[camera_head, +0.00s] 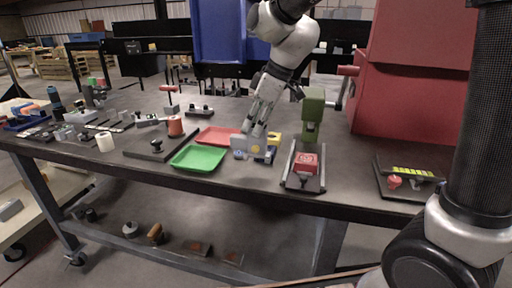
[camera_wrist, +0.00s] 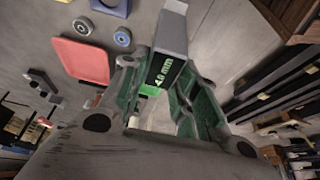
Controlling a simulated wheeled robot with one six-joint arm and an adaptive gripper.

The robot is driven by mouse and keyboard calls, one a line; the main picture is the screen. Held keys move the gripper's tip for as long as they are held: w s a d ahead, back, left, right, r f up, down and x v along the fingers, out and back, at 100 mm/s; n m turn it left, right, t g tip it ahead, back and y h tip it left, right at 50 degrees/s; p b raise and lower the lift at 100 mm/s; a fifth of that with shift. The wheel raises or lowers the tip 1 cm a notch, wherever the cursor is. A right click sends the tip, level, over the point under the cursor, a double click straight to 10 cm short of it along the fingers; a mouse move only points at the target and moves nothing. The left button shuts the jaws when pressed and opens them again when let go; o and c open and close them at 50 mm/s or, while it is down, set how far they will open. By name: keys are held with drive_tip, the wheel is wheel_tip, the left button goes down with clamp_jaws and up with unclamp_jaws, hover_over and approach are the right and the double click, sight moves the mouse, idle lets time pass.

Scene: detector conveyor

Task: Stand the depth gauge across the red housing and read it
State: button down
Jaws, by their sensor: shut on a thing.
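My gripper (camera_head: 256,130) is over the bench, just right of the red tray. In the wrist view my gripper (camera_wrist: 160,97) is shut on a grey block-shaped gauge (camera_wrist: 172,35). Its dark display has green characters that look like "40 mm"; the digits are not sharp. The lower end of the gauge is hidden between the fingers. The red housing (camera_head: 306,163) sits on a dark fixture plate in front of a green press, to the right of my gripper and apart from it. I cannot make out the housing in the wrist view.
A red tray (camera_head: 217,136) and a green tray (camera_head: 199,158) lie left of my gripper. The green press (camera_head: 312,112) stands behind the housing. Small blue and yellow parts (camera_head: 264,153) lie below my gripper. A large red cabinet (camera_head: 410,95) stands at the right.

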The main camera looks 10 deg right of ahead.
sight(256, 141)
drive_tip(key=shift+f, duration=2.65)
drive_tip(key=c, duration=1.1)
unclamp_jaws()
